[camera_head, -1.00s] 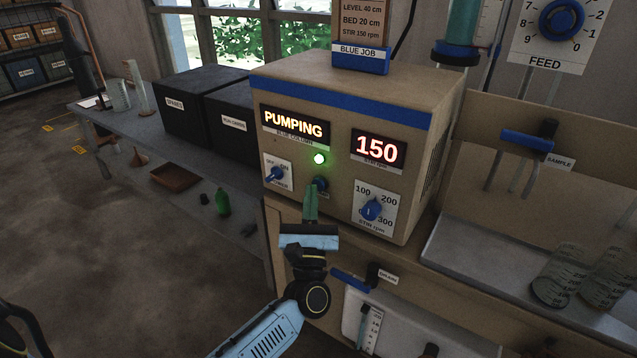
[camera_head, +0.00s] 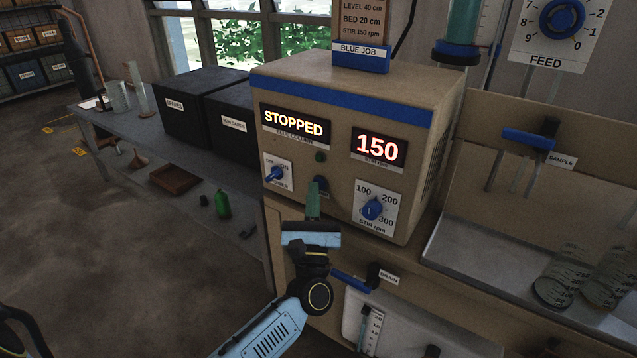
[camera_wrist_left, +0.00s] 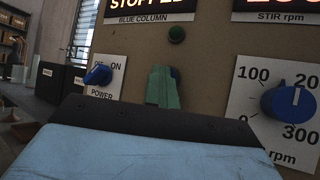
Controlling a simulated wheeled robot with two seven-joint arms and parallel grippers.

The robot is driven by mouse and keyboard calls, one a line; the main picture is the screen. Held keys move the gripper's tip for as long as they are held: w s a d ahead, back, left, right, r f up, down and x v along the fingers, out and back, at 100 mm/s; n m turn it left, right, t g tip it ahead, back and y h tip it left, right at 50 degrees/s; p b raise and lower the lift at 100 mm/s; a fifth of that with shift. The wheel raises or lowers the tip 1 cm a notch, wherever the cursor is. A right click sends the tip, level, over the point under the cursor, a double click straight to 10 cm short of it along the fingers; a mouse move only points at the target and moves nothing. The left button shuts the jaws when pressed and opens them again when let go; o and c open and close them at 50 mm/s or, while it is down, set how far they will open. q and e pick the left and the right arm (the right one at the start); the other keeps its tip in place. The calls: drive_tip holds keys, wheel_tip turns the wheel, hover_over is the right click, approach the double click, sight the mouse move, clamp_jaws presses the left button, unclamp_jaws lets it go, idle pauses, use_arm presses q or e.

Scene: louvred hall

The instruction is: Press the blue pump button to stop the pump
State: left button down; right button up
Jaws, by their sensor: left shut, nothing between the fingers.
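The blue pump button (camera_head: 321,184) sits on the front of the tan control box (camera_head: 300,90), below a small green lamp (camera_head: 320,157) that is dark. The display (camera_head: 295,124) above the lamp reads STOPPED, over the label BLUE COLUMN. My left gripper (camera_head: 313,190) is shut and empty, its green fingertips just in front of and below the button. My right gripper is not in view.
A blue power switch (camera_head: 277,174) is left of the button, and a blue STIR rpm knob (camera_head: 372,208) is to the right, under a display (camera_head: 379,147) reading 150. A blue drain handle (camera_head: 350,280) is below. Beakers (camera_head: 560,275) stand at right.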

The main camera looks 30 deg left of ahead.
use_arm(q)
drive_tip(key=shift+s, duration=0.3)
drive_tip(key=s+p, duration=0.1)
drive_tip(key=s, duration=0.5)
drive_tip(key=shift+a, duration=0.3)
idle(2.0)
